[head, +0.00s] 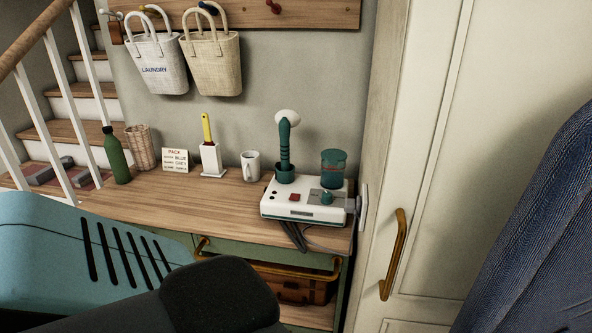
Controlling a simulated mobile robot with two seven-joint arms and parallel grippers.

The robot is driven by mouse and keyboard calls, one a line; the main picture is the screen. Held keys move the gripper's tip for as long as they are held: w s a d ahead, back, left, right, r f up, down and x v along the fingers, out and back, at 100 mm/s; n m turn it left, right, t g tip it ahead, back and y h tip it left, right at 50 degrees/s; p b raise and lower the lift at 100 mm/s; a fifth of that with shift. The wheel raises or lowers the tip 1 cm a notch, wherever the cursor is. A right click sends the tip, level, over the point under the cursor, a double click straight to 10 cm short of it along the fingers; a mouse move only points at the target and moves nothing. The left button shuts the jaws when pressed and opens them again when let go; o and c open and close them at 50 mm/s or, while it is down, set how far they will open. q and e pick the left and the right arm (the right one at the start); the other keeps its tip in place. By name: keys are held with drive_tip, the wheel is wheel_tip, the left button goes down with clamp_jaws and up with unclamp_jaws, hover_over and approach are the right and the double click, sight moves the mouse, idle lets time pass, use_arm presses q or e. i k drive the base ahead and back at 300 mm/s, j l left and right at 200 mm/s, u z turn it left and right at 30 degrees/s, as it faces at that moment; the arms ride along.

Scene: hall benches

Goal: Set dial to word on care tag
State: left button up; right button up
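A white and teal appliance (285,208) stands at the right end of the wooden bench top. On its right front is a small teal knob (327,197), which looks like the dial; its setting is too small to read. A red button (295,197) is to the left of the knob. A teal-handled tool with a pale round head (287,118) stands upright in a holder on the appliance, and a teal cup-like container (333,168) sits behind the knob. No care tag can be made out. Neither of my grippers is in view.
A lettered card (175,160), green bottle (116,156), wicker basket (140,148), white holder with yellow-handled tool (212,158) and white mug (251,166) stand along the back. Bags (157,68) hang above. The bench's front (200,205) is clear. Dark blue fabric (535,230) is at right.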

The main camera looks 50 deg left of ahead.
sight(327, 199)
drive_tip(key=u, duration=1.55)
